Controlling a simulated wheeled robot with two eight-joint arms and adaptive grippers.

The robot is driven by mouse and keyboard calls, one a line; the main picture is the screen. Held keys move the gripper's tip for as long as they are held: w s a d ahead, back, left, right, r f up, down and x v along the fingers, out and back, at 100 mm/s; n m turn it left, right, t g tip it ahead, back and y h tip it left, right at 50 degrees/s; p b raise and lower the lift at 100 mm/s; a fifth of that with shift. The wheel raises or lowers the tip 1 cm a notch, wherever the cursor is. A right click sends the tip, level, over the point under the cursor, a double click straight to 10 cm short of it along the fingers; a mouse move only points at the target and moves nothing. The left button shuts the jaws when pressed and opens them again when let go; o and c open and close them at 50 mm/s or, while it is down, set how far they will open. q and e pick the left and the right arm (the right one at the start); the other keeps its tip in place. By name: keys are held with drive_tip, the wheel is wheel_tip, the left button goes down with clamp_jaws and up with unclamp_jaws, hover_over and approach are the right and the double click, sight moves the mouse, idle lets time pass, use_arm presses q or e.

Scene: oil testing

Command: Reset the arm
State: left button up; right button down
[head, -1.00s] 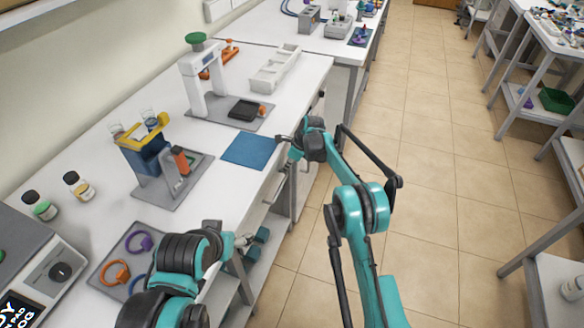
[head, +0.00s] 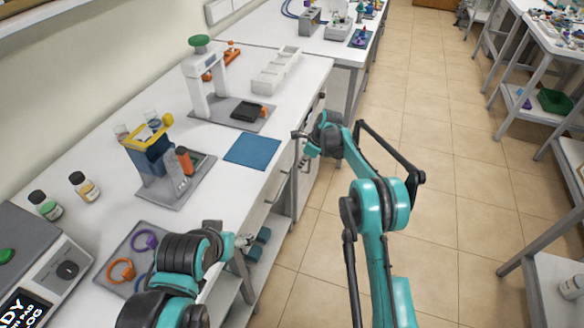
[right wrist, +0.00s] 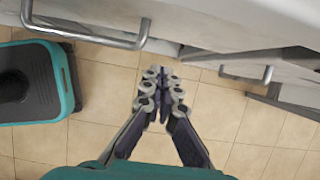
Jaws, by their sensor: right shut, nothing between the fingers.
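My right gripper (head: 298,136) is at the front edge of the white bench in the head view, beside the blue mat. In the right wrist view (right wrist: 160,80) its fingers are together with nothing between them, above the tiled floor. Bench handles show close ahead of it. My left gripper (head: 243,240) is low at the bench's front edge, small and partly hidden by its arm, so its jaw state is unclear.
The blue mat (head: 252,151) lies bare on the bench. A blue and yellow tube rack (head: 150,150), a white-framed device (head: 196,90), a white tray (head: 278,72) and bottles (head: 84,186) stand there. The tiled floor (head: 450,170) to the right is clear.

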drive_tip(key=s+d+r+n+t+h+p, duration=0.1)
drive_tip(key=s+d+r+n, duration=0.25)
drive_tip(key=r, duration=0.55)
drive_tip(key=s+d+r+n, duration=0.2)
drive_tip(key=s+d+r, duration=0.2)
drive_tip(key=r, duration=0.5)
drive_tip(key=s+d+r+n+t+h, duration=0.1)
drive_tip(key=s+d+r+n, duration=0.15)
drive_tip(key=s, duration=0.25)
drive_tip(key=s+d+r+n+t, duration=0.1)
drive_tip(key=s+d+r+n, duration=0.15)
drive_tip(key=s+r, duration=0.2)
drive_tip(key=s+d+f+n+t, duration=0.1)
drive_tip(key=s+d+n, duration=0.1)
drive_tip(key=s, duration=0.6)
drive_tip(key=s+d+f+n+t+h, duration=0.1)
drive_tip(key=s+d+f+n, duration=0.1)
drive_tip(key=s+n, duration=0.3)
drive_tip(key=s+d+f+n+t+h, duration=0.1)
drive_tip(key=s+d+f+n, duration=0.1)
drive_tip(key=s, duration=0.9)
drive_tip(key=shift+s+d+n, duration=0.2)
drive_tip(key=shift+d+n, duration=0.65)
drive_tip(key=shift+d, duration=0.15)
